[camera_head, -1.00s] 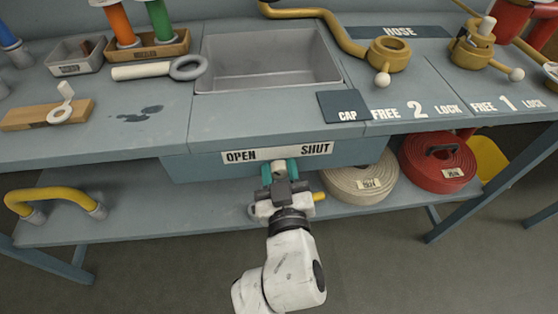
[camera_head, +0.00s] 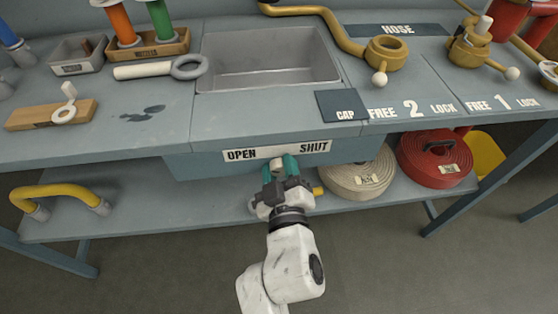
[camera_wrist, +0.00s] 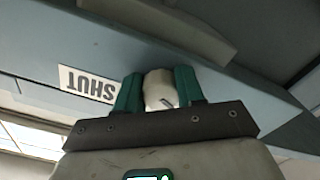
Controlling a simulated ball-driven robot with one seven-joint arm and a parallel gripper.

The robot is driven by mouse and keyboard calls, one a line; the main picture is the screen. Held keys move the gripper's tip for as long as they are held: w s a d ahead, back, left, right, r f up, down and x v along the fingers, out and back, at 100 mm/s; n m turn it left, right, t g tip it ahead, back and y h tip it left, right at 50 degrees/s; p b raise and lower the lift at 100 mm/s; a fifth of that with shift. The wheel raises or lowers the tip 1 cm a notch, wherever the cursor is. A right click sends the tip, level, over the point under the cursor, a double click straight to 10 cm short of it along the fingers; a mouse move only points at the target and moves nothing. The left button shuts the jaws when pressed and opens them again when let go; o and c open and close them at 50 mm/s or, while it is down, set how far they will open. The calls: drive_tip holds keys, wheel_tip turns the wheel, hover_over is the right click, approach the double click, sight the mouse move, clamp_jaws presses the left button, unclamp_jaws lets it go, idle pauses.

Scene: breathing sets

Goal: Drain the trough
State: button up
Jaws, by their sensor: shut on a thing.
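The trough (camera_head: 268,75) is a grey rectangular basin sunk in the bench top; I cannot tell whether it holds water. Below it, a white plate (camera_head: 240,156) on the bench front reads OPEN at left and SHUT at right. A pale lever handle (camera_head: 278,164) stands out under the plate, about midway between the two words. My gripper (camera_head: 279,168) is shut on this handle, a teal finger on either side. In the wrist view the handle's rounded pale end (camera_wrist: 160,88) sits between the fingers, beside the word SHUT. My gripper hides the handle's lower part.
Rolled hoses, one cream (camera_head: 355,178) and one red (camera_head: 437,162), lie on the lower shelf at right. A yellow curved handle (camera_head: 60,191) is on the shelf at left. The floor in front is clear.

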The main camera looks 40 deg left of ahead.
drive_tip(key=shift+f, duration=0.15)
drive_tip(key=o, duration=1)
drive_tip(key=shift+o, duration=0.2)
drive_tip(key=p+v, duration=0.1)
drive_tip(key=v, duration=0.9)
drive_tip(key=shift+s+d+p, duration=0.2)
drive_tip(key=shift+d+p, duration=0.1)
drive_tip(key=shift+p, duration=0.05)
